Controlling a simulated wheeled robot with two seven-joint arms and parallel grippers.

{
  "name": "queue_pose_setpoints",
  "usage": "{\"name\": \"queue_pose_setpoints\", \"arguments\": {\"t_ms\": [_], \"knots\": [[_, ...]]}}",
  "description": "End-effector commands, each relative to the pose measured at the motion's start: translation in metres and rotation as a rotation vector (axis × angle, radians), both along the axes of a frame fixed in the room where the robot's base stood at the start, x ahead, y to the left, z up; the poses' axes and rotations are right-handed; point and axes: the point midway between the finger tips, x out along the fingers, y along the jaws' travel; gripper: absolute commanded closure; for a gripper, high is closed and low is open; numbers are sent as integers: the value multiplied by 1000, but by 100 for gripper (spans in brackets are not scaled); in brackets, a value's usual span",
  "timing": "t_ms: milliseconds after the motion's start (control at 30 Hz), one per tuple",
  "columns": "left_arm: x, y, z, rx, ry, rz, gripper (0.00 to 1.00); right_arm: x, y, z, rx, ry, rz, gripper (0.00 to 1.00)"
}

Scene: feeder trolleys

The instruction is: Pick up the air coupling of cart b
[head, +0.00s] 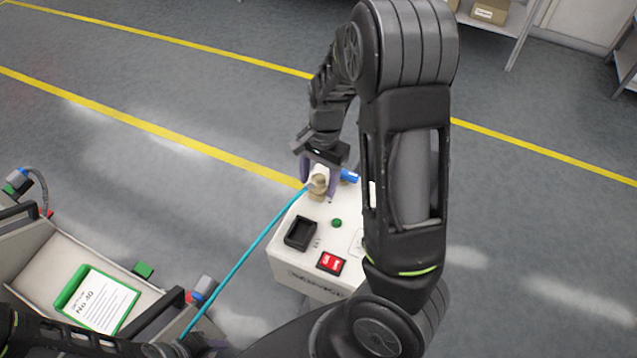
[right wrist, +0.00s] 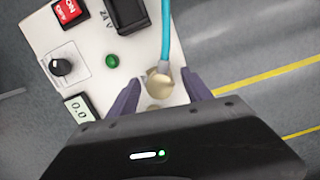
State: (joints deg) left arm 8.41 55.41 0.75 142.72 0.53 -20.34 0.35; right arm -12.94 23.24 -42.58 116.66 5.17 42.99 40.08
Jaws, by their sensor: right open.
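The air coupling (head: 319,181) is a small brass-coloured fitting at the end of a teal hose (head: 245,257). It sits at the far edge of the white service box (head: 284,262). In the right wrist view the coupling (right wrist: 158,84) shows between my fingers, with another brass-coloured part close by it. My right gripper (head: 319,178) is open, with its purple-grey fingers either side of the coupling. In the right wrist view the fingers (right wrist: 161,97) stand apart with visible gaps. Dark links at the lower left seem to be my left arm; its jaws are not clear.
The service box carries a red switch (head: 331,262), a black socket (head: 300,233) and a green button (head: 337,223). A grey cart (head: 27,237) with a green-edged card (head: 98,300) stands at lower left. Shelving is at upper right. The floor behind the box is clear.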

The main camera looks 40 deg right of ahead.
Motion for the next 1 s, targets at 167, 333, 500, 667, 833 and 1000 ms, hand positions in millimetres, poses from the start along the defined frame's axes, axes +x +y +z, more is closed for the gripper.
{"name": "queue_pose_setpoints", "arguments": {"t_ms": [167,333,500,667,833,1000], "knots": [[0,0,0,0,0,0,60,0,0,0,0,0,0,42],[0,0,0,0,0,0,60,0,0,1,0,0,0,42],[0,0,0,0,0,0,60,0,0,1,0,0,0,47],[0,0,0,0,0,0,60,0,0,1,0,0,0,60],[0,0,0,0,0,0,60,0,0,1,0,0,0,74],[0,0,0,0,0,0,60,0,0,1,0,0,0,88]]}}
